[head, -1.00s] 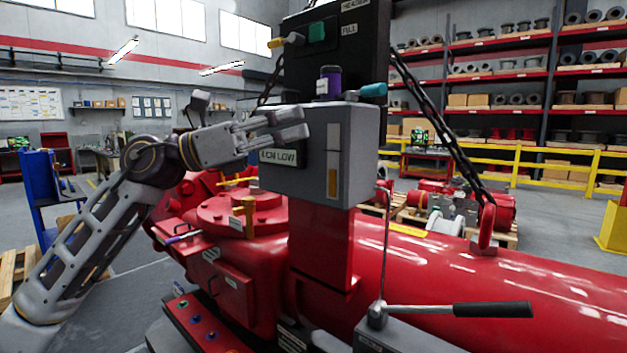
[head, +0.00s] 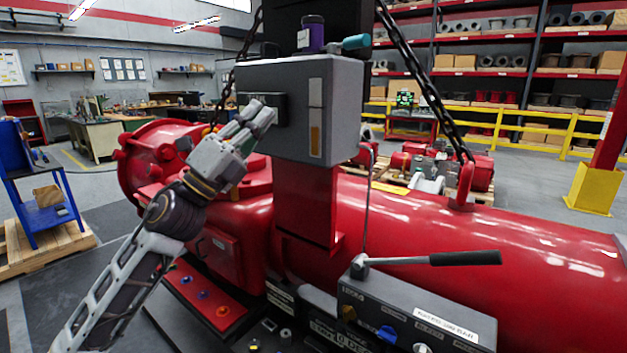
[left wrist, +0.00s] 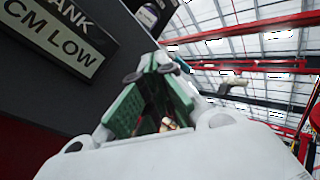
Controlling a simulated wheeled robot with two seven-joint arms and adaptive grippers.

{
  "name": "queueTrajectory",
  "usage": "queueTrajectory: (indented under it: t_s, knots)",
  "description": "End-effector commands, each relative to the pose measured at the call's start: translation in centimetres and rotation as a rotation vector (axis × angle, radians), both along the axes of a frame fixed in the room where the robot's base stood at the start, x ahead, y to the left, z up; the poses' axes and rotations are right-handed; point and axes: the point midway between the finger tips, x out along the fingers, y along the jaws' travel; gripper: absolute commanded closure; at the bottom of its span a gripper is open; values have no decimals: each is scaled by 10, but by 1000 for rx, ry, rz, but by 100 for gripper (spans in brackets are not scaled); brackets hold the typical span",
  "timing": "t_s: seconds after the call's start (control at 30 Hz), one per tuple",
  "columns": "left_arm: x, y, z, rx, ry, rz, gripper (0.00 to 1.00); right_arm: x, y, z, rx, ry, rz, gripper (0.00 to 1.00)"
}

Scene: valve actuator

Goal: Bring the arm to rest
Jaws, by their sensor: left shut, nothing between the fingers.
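My left arm comes in from the lower left in the head view. My left gripper (head: 260,113) is shut and empty, its fingers pointing up and to the right. In the picture it overlaps the dark label plate on the front of the grey box (head: 318,115); I cannot tell whether it touches. In the left wrist view the gripper (left wrist: 148,72) shows its green finger pads, with the label plate (left wrist: 68,38) reading "CM LOW" at upper left. My right gripper is not in view.
The red valve body and long red cylinder (head: 430,225) fill the middle and right. A black-handled lever (head: 465,258) rises from a grey control box (head: 420,320) in front. A purple canister (head: 311,35) stands on the grey box. A blue cart (head: 38,190) stands at left. Chains hang above.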

Motion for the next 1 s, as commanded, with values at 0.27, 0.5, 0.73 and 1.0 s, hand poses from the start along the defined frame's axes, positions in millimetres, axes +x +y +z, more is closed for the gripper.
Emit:
queueTrajectory:
  t_s: [0.27, 0.5, 0.73, 1.0]
  knots:
    - [27, 27, -53, -225, 253, 21, 100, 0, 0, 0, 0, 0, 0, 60]
    - [46, 52, -110, -410, 477, 58, 100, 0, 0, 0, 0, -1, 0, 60]
    - [56, 74, -177, -579, 700, 109, 100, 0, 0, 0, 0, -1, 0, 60]
    - [52, 97, -265, -766, 965, 187, 100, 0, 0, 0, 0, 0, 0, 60]
